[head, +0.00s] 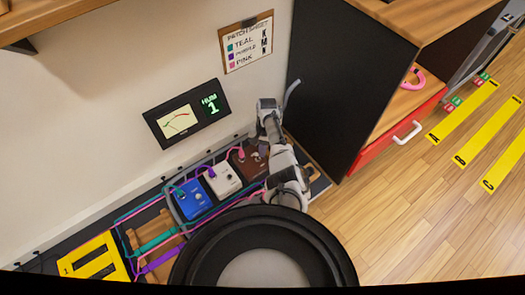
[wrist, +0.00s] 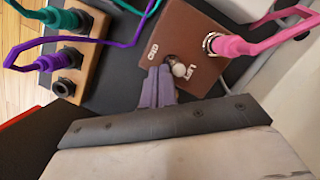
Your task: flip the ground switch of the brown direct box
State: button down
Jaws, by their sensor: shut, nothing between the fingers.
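The brown direct box (wrist: 185,30) fills the upper middle of the wrist view, with a pink plug (wrist: 232,46) in it. Its ground switch (wrist: 179,69) shows as a small lever with a pale round knob, between a mark that looks like GND and one that looks like LIFT. My gripper (wrist: 160,72) is shut and empty, its purple-grey fingertips over the box's edge, just left of the knob. Whether they touch the lever I cannot tell. In the head view the brown box (head: 248,165) is partly hidden by my arm.
A white box (head: 222,180) and a blue box (head: 190,200) stand left of the brown one, with purple, teal and pink cables around them. A wall meter (head: 187,113) reads HUM 1. A dark cabinet side (head: 340,85) stands close on the right.

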jog(key=shift+r, duration=0.15)
jog(key=shift+r+p, duration=0.7)
jog(key=shift+p, duration=0.1)
